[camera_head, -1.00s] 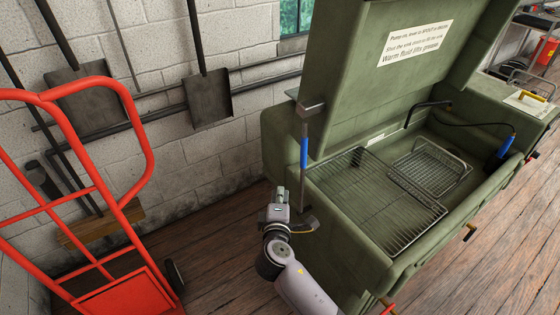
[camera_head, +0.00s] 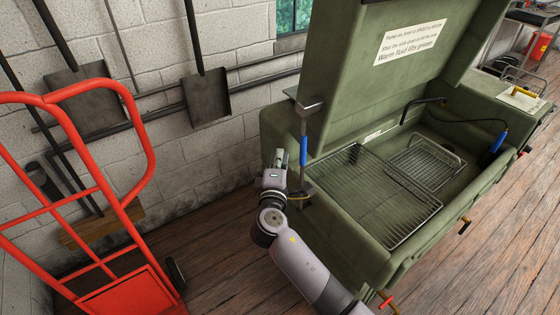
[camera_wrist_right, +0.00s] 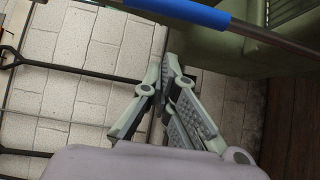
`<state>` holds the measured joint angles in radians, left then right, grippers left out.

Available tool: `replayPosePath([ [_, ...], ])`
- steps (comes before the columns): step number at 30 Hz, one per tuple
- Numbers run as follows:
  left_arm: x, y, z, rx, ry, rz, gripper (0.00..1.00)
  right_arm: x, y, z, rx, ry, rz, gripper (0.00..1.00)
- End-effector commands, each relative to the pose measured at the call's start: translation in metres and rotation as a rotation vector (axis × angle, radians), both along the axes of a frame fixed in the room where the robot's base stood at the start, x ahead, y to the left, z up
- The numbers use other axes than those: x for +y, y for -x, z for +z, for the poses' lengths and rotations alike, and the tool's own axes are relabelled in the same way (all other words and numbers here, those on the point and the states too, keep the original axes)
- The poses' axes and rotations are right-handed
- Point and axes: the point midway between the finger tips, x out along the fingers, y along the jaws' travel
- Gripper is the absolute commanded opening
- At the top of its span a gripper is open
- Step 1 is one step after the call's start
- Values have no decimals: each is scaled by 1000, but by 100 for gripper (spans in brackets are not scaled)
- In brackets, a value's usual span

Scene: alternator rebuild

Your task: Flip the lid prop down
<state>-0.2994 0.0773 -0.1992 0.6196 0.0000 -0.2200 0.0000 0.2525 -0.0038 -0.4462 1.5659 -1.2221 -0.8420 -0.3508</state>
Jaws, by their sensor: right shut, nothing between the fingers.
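The lid prop (camera_head: 303,150) is a thin metal bar with a blue sleeve. In the right wrist view the prop's blue sleeve (camera_wrist_right: 190,10) crosses the top, beyond the closed fingertips (camera_wrist_right: 171,62). My left gripper is not in view.
A red hand truck (camera_head: 75,190) stands at left. Shovels (camera_head: 206,98) hang on the block wall. Wire racks (camera_head: 375,195) lie in the washer's basin. The wooden floor between truck and washer is clear.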

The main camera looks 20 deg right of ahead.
Motion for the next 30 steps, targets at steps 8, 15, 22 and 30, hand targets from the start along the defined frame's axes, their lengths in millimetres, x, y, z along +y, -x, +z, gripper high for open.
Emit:
replayPosePath([
  [8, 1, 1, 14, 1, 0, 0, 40, -19, -50, 1, 0, 1, -1, 0],
  [15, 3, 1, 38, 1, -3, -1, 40, -35, -25, 3, 2, 0, 0, 0],
  [22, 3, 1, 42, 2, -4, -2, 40, -39, -16, 0, 1, -1, 1, 0],
  [30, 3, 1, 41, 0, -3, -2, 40, -39, -16, 0, 1, -1, 1, 0],
])
